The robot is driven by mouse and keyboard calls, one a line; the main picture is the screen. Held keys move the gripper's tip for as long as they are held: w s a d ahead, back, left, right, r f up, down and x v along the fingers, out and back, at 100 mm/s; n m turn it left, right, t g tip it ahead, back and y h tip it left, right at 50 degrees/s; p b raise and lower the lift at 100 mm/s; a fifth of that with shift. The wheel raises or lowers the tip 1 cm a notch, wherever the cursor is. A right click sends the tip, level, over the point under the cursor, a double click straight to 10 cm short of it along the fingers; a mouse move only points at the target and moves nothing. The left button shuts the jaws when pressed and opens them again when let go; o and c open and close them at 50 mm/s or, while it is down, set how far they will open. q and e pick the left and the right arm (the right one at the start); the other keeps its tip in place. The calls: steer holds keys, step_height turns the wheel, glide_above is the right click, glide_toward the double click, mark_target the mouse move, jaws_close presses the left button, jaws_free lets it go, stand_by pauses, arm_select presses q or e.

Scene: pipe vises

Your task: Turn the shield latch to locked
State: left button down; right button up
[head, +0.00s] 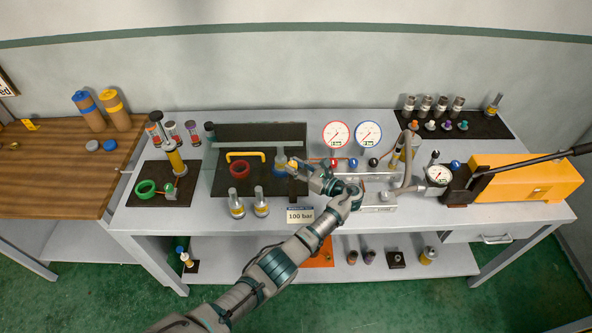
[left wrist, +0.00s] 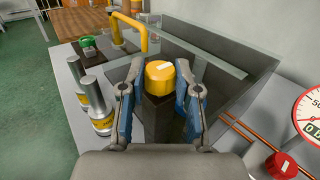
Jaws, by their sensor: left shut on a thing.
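The latch is a yellow round knob (left wrist: 160,75) with a short white mark on top, standing on a dark post (left wrist: 157,112) in the left wrist view. My left gripper (left wrist: 161,92) has its blue-padded fingers on both sides of the knob and is shut on it. In the head view the left gripper (head: 296,165) is at the right edge of the dark shield station and partly covers the knob. A clear shield panel (left wrist: 188,58) with a yellow handle (head: 245,154) lies beside the latch. My right gripper is not in view.
Two silver cylinders (head: 237,204) stand in front of the station, close to the left gripper in the wrist view. A red ring (head: 239,169) is at the station. Two gauges (head: 336,136), small valve knobs and an orange pump (head: 528,177) are to the right.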

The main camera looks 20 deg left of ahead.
arm_select(q)
steer(key=shift+w+r, duration=0.1)
steer(key=shift+r, duration=0.15)
steer(key=c, duration=0.8)
jaws_free()
steer(key=shift+f, duration=0.15)
steer(key=v, duration=0.7)
steer(key=shift+w+d+f, duration=0.1)
steer(key=shift+d, duration=0.3)
steer(key=shift+a, duration=0.1)
